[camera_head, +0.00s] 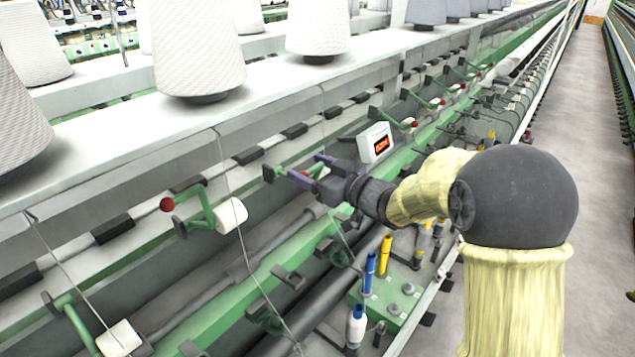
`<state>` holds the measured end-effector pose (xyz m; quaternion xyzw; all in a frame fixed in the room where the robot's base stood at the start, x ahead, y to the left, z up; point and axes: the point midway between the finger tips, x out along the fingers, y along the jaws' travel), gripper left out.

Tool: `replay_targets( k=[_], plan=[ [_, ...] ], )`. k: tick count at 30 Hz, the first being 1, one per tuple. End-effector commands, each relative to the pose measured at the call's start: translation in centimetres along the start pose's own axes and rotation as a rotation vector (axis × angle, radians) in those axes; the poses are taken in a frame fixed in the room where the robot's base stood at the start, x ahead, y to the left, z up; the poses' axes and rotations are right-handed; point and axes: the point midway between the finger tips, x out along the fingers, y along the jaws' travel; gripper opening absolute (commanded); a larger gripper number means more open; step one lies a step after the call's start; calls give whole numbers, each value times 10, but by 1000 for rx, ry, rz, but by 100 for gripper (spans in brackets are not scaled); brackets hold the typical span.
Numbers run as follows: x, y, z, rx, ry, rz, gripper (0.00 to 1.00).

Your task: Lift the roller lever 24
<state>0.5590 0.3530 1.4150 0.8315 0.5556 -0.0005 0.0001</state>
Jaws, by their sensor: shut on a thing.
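My gripper (313,170) is in the middle of the head view, at the end of my arm, which reaches in from the right. Its purple fingers are shut on a green roller lever (283,174) on the spinning frame. Part of this lever is hidden by the fingers, and I cannot read any number on it. A small display box (376,143) with red lit characters is just right of and behind the gripper. I cannot tell how far the lever is raised.
Another green lever (207,208) with a red ball and white roller is to the left. Large white yarn cones (196,45) stand on the shelf above. Blue and yellow bobbins (369,272) stand below the arm. A thin yarn (243,230) hangs left of the gripper. The aisle floor (570,110) is clear at right.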

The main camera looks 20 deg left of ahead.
Motion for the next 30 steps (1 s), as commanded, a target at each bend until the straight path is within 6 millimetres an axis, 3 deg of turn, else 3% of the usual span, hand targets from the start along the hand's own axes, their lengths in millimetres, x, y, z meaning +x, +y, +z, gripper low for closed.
replay_targets(
  k=[1,3,12,21,30],
  plan=[
    [5,0,-14,-5,11,0,29],
    [11,0,-23,-4,11,-1,29],
    [38,-1,-51,-2,9,0,29],
    [53,-2,-60,0,5,1,29],
    [56,-2,-60,0,3,2,28]
  ],
)
